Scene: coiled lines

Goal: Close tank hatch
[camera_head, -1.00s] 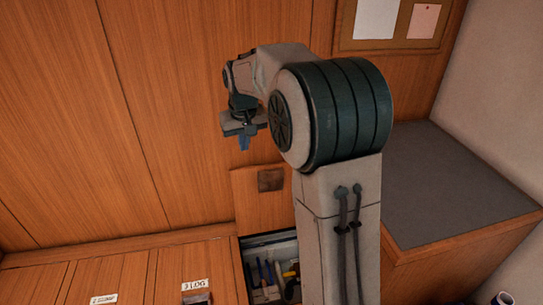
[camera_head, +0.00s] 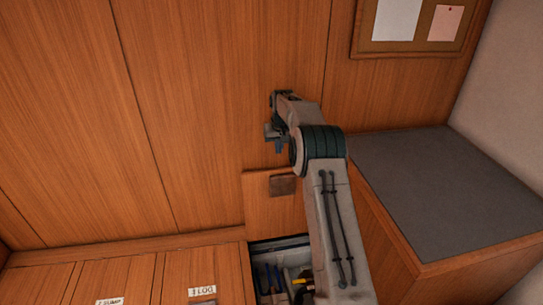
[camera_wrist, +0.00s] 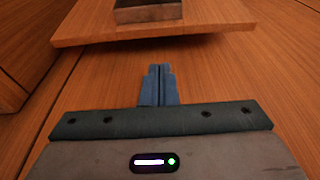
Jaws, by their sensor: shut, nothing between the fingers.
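The tank hatch (camera_head: 262,212) is a wooden panel standing open, upright against the back wall, with a dark square plate (camera_head: 282,185) near its top. Below it is the open compartment (camera_head: 280,243), partly hidden by my arm. My gripper (camera_head: 279,148) is above the hatch's top edge, fingers pointing down. In the wrist view my blue fingers (camera_wrist: 158,85) are shut together and empty. The hatch's edge (camera_wrist: 155,36) crosses the top of that view, with its dark plate (camera_wrist: 150,10) beyond; the fingers appear apart from it.
Tools with coloured handles (camera_head: 270,278) lie in the compartment. Closed wooden lids with labels (camera_head: 202,291) are at its left. A grey-topped bench (camera_head: 435,195) stands at the right. A notice board (camera_head: 412,25) hangs on the wall above.

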